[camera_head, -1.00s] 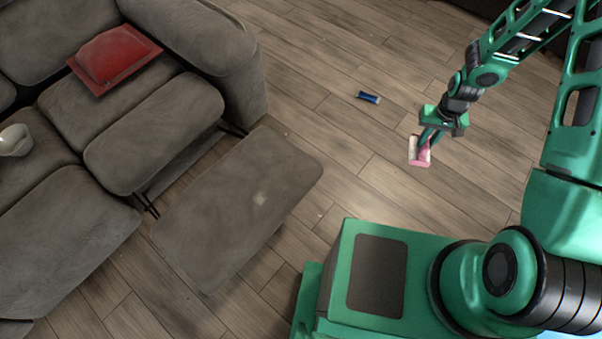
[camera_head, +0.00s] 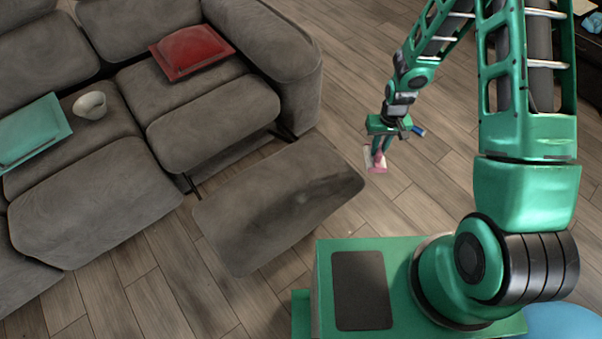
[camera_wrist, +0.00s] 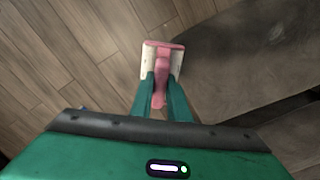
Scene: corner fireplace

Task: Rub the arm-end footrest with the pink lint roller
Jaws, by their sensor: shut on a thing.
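The arm-end footrest (camera_head: 240,225) is a grey padded panel folded out from the sofa's seat, beside the armrest end. A dark patch lies across its right half; I cannot tell if it is shadow or dirt. My gripper (camera_head: 379,152) is shut on the pink lint roller (camera_head: 377,165), just right of the footrest's far right corner. In the wrist view my gripper (camera_wrist: 160,92) has the roller's pink handle between its fingers, with the pale and pink head (camera_wrist: 163,48) pointing away. Grey upholstery (camera_wrist: 235,65), apparently the footrest, lies right of the roller; contact is not visible.
The grey sofa (camera_head: 225,115) fills the left, with a red cushion (camera_head: 192,50), a teal cushion (camera_head: 30,135) and a white bowl (camera_head: 90,105). A small blue object (camera_head: 418,131) lies on the floor behind my gripper. The wooden floor (camera_head: 420,195) around the footrest is clear.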

